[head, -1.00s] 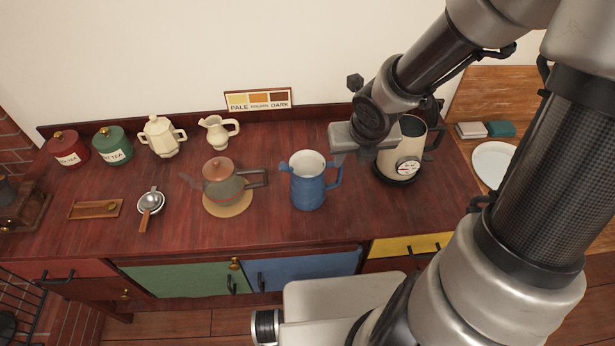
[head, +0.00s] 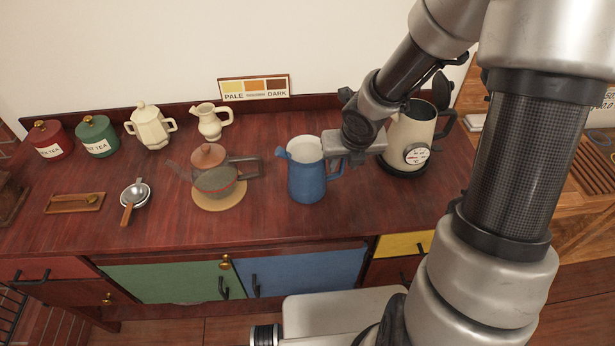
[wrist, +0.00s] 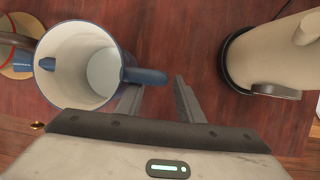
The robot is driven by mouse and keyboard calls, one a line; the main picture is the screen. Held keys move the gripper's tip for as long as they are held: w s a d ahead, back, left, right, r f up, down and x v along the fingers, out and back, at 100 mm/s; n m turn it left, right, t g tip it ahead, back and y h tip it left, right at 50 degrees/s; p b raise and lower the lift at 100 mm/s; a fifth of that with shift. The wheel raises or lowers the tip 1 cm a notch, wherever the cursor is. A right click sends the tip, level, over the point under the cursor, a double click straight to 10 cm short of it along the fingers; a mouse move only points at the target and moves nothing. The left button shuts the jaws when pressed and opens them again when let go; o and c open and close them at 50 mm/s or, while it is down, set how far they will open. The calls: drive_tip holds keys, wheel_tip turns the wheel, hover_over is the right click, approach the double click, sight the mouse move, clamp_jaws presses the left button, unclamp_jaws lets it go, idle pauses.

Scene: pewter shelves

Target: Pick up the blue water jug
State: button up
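The blue water jug (head: 306,181) stands upright on the dark red wooden counter, its spout to the left and its handle to the right. In the wrist view I look down into its white inside; the blue jug (wrist: 88,68) is at the left with its handle pointing right. My gripper (wrist: 158,98) is open, and its two fingers are apart. The left finger is close beside the jug's handle and the right finger is out to the right of it; I cannot tell whether either touches. In the head view my gripper (head: 347,162) is at the handle side.
A cream kettle (head: 408,138) stands close to the right of my gripper. A cream creamer (head: 210,122), a cream pot (head: 150,128) and tea tins stand further left. The counter's front is clear.

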drive_tip(key=shift+w+f, duration=0.2)
drive_tip(key=shift+f, duration=0.25)
clamp_jaws()
drive_tip(key=shift+s+d, duration=0.1)
drive_tip(key=shift+s, duration=0.05)
idle(0.9)
